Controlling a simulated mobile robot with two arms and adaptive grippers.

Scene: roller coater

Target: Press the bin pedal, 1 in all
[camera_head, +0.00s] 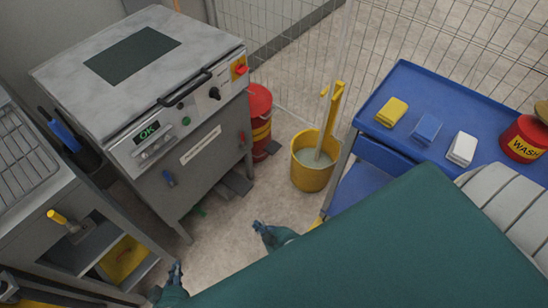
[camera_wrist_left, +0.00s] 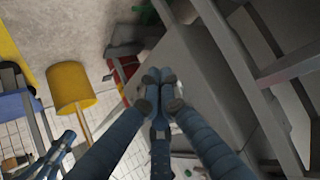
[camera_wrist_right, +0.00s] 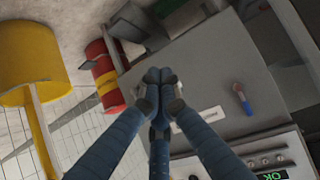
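The red bin (camera_head: 259,112) with a yellow band stands on the floor right of the grey machine. The bin also shows in the right wrist view (camera_wrist_right: 103,72), left of the fingers, and partly hidden in the left wrist view (camera_wrist_left: 131,78). My left gripper (camera_head: 175,272) is low at the bottom of the head view, apart from the bin. My right gripper (camera_head: 262,230) is nearer, still apart from it. Both grippers have their fingers together, with nothing seen between them.
The grey machine (camera_head: 190,170) stands at left, with dark plates (camera_head: 237,183) on the floor by it. A yellow mop bucket (camera_head: 312,177) stands right of the bin. A blue cart (camera_head: 440,95) is at right. Open floor lies between machine and bucket.

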